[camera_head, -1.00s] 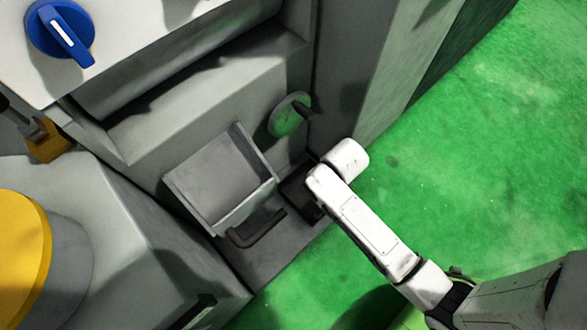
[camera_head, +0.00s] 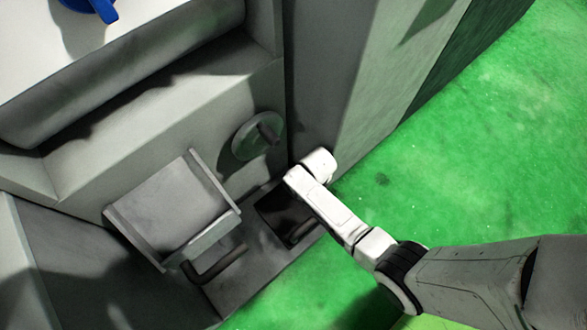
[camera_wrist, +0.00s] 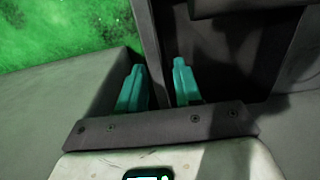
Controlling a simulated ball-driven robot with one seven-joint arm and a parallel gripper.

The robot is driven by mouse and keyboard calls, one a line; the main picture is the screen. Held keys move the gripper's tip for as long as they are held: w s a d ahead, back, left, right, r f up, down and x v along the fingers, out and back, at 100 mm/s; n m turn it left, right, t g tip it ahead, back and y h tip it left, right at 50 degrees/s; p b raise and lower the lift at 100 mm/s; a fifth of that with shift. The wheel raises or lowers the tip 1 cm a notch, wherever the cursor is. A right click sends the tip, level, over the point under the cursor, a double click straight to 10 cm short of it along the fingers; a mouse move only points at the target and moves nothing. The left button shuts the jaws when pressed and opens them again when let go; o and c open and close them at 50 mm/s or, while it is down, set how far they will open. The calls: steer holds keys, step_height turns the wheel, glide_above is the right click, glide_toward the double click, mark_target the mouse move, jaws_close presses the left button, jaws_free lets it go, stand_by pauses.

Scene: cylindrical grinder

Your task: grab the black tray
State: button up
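The black tray (camera_head: 283,207) is a dark, shallow box low beside the grey machine in the head view, with a dark handle (camera_head: 302,232) at its front. My white arm covers part of its right side. My gripper (camera_wrist: 158,68) shows in the wrist view with its two teal fingers apart. A thin upright grey edge (camera_wrist: 150,45) runs between the fingers, and a dark recessed surface (camera_wrist: 222,50) lies to the right. I cannot tell whether this is the tray or whether the fingers touch it. The fingers are hidden in the head view.
A grey tray (camera_head: 170,208) with a dark bent handle (camera_head: 217,263) is left of the black one. A round handwheel (camera_head: 257,135) sticks out above. The machine wall (camera_head: 325,80) rises behind. Green floor (camera_head: 470,130) is clear on the right.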

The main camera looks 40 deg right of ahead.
steer(key=shift+s+f+b, duration=0.15)
steer(key=shift+f+b, duration=0.85)
steer(key=shift+f, duration=0.3)
steer(key=shift+s+f+b, duration=0.15)
steer(key=shift+f+b, duration=0.8)
steer(key=shift+f, duration=0.35)
jaws_close()
steer(key=shift+r, duration=0.1)
